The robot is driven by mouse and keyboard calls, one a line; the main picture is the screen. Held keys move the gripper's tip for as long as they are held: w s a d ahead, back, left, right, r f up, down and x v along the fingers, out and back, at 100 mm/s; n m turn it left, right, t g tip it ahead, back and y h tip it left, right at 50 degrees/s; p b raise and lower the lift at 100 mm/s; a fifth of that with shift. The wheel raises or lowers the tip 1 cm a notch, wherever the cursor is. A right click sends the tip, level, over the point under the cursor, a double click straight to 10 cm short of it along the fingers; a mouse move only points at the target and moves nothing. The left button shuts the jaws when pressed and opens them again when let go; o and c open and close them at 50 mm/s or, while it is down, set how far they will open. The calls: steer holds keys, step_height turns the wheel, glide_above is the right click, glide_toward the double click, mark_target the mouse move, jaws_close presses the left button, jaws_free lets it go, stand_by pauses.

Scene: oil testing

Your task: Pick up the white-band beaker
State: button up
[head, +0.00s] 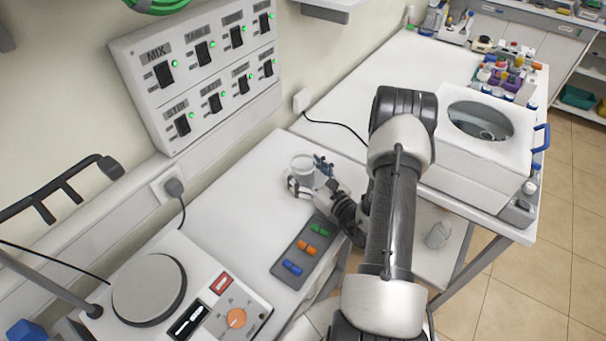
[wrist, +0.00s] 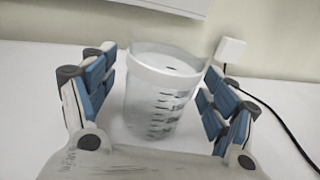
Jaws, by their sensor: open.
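The white-band beaker (wrist: 158,92) is a clear graduated vessel with a white band around its rim. It stands upright on the white bench in the wrist view, and it also shows in the head view (head: 302,168). My gripper (wrist: 158,100) is open, with its blue-padded fingers on the left and right of the beaker. Gaps show between the fingers and the beaker wall. In the head view my gripper (head: 310,178) is small and partly merges with the beaker, so contact is hard to judge there.
A hotplate (head: 150,290) stands at the front left. A grey tray (head: 284,266) with colored pieces lies near my arm. A white centrifuge-like machine (head: 470,150) is to the right. A switch panel (head: 195,75) hangs on the wall. A black cable (wrist: 285,125) runs right of the beaker.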

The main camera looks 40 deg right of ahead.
steer(key=shift+w, duration=0.7)
steer(key=shift+c, duration=0.5)
steer(key=c, duration=1.1)
